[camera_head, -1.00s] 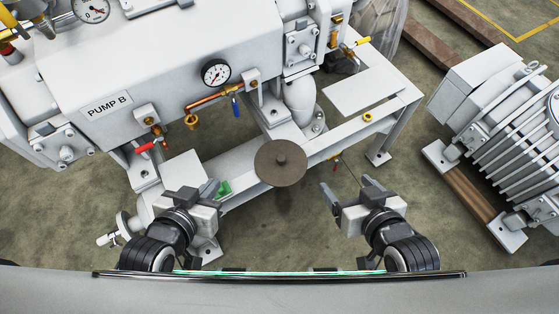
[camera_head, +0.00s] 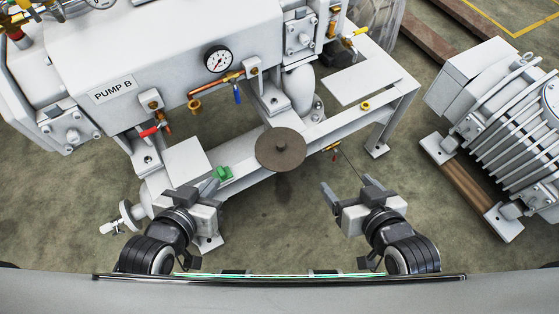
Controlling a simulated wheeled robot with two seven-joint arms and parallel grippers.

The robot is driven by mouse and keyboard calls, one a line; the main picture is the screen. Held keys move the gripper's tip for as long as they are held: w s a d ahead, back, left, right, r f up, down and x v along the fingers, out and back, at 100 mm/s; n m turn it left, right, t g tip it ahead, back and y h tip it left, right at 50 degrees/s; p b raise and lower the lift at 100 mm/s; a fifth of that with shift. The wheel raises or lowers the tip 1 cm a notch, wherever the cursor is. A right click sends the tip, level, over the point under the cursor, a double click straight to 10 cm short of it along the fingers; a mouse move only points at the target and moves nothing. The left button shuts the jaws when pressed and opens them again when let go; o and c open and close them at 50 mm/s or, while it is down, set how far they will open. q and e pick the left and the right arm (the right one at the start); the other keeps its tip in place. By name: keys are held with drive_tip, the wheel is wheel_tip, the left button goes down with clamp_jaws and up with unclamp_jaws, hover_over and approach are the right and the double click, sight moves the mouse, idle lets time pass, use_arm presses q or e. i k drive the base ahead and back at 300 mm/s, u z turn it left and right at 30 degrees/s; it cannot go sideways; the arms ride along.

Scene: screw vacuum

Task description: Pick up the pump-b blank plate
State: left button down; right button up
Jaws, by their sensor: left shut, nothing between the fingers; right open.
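A round, flat, brown-grey disc (camera_head: 280,150) with a small knob at its centre, which looks like the blank plate, is at the front edge of the pump B frame. It overlaps the white rail in the picture; I cannot tell what supports it. My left gripper (camera_head: 211,184) is shut and empty, to the lower left of the disc. My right gripper (camera_head: 346,186) is open and empty, to its lower right. Both are apart from the disc. The pump B body (camera_head: 160,55) carries a "PUMP B" label.
A small green part (camera_head: 222,173) lies close beyond the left gripper. Copper pipes, a gauge (camera_head: 218,58) and a blue-handled valve (camera_head: 237,96) are behind the disc. A finned white machine (camera_head: 510,110) stands at right.

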sight(281, 149)
drive_tip(key=z, duration=0.35)
drive_tip(key=k, duration=1.3)
drive_tip(key=z, duration=0.6)
drive_tip(key=i, duration=1.4)
drive_tip(key=u, duration=1.4)
drive_tip(key=i, duration=0.65)
drive_tip(key=u, duration=0.5)
